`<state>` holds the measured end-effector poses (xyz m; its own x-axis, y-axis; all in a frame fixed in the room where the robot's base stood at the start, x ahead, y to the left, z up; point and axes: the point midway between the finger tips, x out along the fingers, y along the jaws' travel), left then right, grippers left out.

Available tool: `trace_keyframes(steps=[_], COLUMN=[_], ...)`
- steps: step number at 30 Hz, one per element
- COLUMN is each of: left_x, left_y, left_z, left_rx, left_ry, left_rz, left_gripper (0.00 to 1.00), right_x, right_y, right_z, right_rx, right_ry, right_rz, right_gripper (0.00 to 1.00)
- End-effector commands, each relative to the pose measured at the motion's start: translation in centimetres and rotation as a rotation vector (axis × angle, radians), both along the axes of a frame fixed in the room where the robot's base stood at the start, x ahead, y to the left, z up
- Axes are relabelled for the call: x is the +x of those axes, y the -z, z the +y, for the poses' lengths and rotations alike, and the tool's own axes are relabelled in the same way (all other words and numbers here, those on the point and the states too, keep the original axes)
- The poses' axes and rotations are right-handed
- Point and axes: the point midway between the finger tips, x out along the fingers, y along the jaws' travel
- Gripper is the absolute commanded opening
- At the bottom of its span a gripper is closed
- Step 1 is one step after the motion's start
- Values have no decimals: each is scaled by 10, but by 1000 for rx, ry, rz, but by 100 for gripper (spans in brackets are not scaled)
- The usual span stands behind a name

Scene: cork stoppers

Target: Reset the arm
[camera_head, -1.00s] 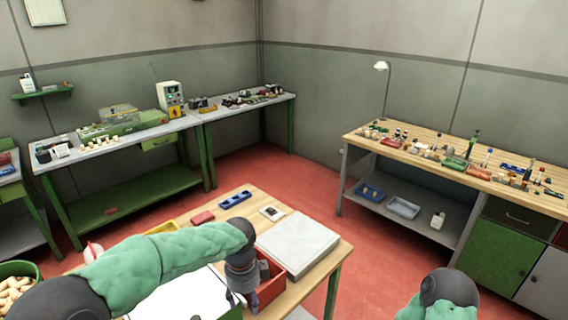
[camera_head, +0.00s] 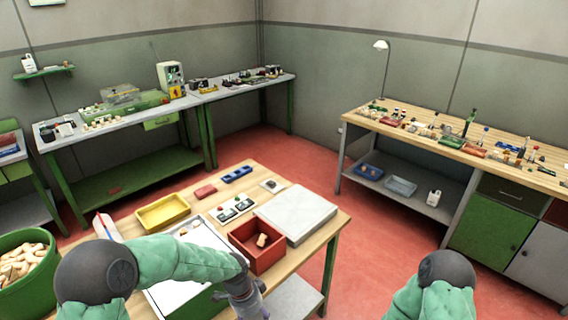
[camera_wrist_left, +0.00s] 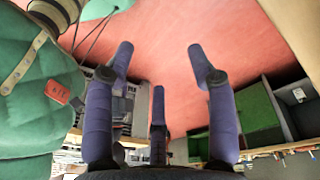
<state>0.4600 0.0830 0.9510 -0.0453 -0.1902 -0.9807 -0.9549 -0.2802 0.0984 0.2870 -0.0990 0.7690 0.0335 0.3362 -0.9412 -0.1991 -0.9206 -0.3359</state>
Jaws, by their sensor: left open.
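My left arm comes in from the lower left in the head view, with a green padded sleeve. Its gripper (camera_head: 250,303) hangs at the table's near edge, in front of the red box (camera_head: 258,246). In the left wrist view the left gripper (camera_wrist_left: 158,75) has its purple fingers spread wide, with nothing between them and red floor beyond. My right arm shows only as a green sleeve and dark joint at the lower right of the head view; its gripper is out of frame.
The wooden table (camera_head: 335,222) holds a yellow tray (camera_head: 163,212), a light grey slab (camera_head: 297,213), a blue holder (camera_head: 236,174) and a white board. A cork stopper (camera_head: 262,240) lies in the red box. A green bin (camera_head: 22,280) of corks stands left. Workbenches line the walls.

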Motion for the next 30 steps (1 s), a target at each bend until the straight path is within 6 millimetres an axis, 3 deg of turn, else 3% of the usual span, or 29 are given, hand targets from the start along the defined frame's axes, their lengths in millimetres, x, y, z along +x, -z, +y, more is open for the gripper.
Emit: trace_keyframes(steps=[1, 6, 12, 19, 30], left_x=[-13, -60, -123, -168, -174], left_y=[29, 116, 187, 219, 221], left_z=[0, -1, 5, 13, 15], left_rx=[-18, -87, -119, -114, -114], left_ry=[-86, -508, -1023, -1383, -1443], left_rz=[34, 141, 259, 322, 328], left_gripper=[56, 56, 56, 56, 56], right_x=[0, 0, 0, 0, 0], right_y=[6, 19, 32, 39, 39], right_z=[0, 0, 0, 0, 0], right_rx=[0, 0, 0, 0, 0], right_ry=[0, 0, 0, 0, 0], right_rz=[-1, 0, 0, 0, -1], right_gripper=[39, 39, 39, 39, 39])
